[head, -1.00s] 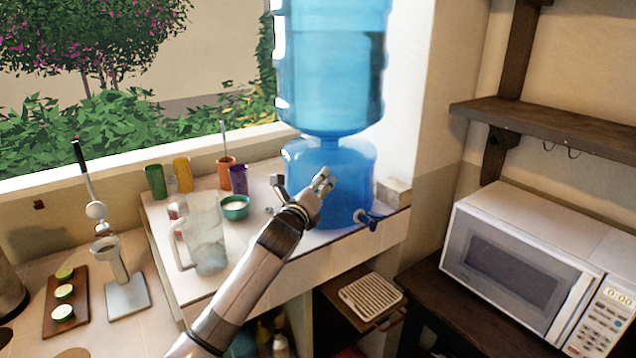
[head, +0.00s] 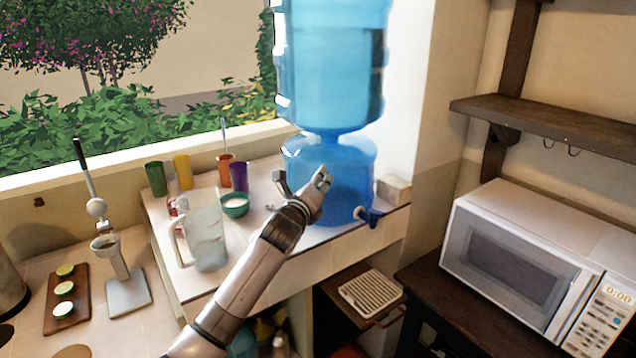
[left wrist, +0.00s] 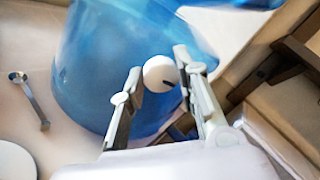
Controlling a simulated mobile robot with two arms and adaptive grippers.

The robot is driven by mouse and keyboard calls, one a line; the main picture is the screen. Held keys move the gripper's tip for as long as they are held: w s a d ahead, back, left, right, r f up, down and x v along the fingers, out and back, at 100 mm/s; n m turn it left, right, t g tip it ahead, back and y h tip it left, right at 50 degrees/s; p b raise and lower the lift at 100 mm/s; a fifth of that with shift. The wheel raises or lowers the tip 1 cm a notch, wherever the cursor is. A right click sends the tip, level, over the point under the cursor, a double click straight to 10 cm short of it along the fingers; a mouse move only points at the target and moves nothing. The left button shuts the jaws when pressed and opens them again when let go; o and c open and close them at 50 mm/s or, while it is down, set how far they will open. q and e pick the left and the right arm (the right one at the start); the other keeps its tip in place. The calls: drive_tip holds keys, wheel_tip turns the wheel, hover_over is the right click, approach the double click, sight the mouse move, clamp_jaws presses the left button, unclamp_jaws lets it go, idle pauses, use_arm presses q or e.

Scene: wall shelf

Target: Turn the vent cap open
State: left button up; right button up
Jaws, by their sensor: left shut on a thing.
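The vent cap (left wrist: 159,73) is a white round knob with a short dark mark at its right edge. It sits against the blue water dispenser (left wrist: 92,75) in the left wrist view. My left gripper (left wrist: 157,80) has one finger on each side of the cap and is shut on it. In the head view my left gripper (head: 303,183) is at the front of the dispenser's lower blue tank (head: 345,170), and the cap is hidden behind the fingers. My right gripper is not in view.
A glass pitcher (head: 207,238), a green bowl (head: 234,205) and several coloured cups stand left of my gripper on the tiled ledge. A microwave (head: 525,260) is at the right.

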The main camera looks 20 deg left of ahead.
use_arm(q)
drive_tip(key=shift+c, duration=1.3)
drive_tip(key=shift+n, duration=0.3)
drive_tip(key=n+y+b, duration=0.1)
drive_tip(key=n+b, duration=0.1)
drive_tip(key=n, duration=0.5)
drive_tip(key=n+t+y+b, duration=0.1)
drive_tip(key=n+b, duration=0.2)
drive_tip(key=n, duration=0.5)
drive_tip(key=n+y+b, duration=0.1)
drive_tip(key=n+b, duration=0.2)
drive_tip(key=n, duration=0.5)
drive_tip(key=shift+d+f+y, duration=0.2)
drive_tip(key=shift+d+y, duration=0.05)
drive_tip(key=shift+y, duration=0.15)
drive_tip(key=shift+n, duration=0.4)
drive_tip(key=o, duration=1.2)
drive_tip(key=shift+c, duration=0.2)
